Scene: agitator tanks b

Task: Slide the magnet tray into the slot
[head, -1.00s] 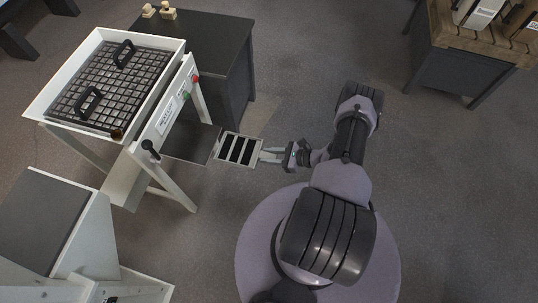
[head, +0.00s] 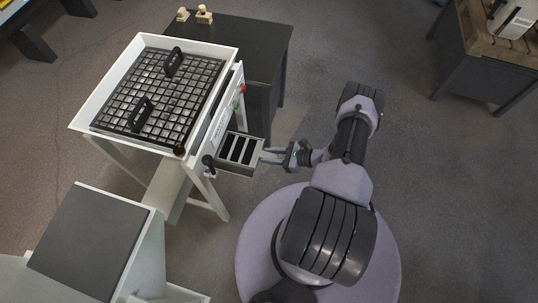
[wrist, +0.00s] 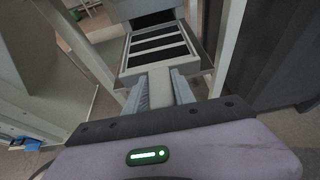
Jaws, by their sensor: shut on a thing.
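The magnet tray (head: 240,151) is a light frame with dark bars across it. My gripper (head: 270,156) is shut on the handle at its right end and holds it against the near side of the white stand. In the wrist view the tray (wrist: 158,46) points straight away from my gripper (wrist: 161,85), whose fingers are on both sides of the pale handle. The dark slot (wrist: 153,19) opens in the pale housing at the tray's far end. The far end is at or just inside the slot mouth; I cannot tell how deep.
The white stand (head: 155,150) bears a grid with two black handles. A black knob (head: 208,161) sticks out just left of the tray. A dark cabinet (head: 250,50) stands behind, and a grey-topped unit (head: 90,240) is at front left.

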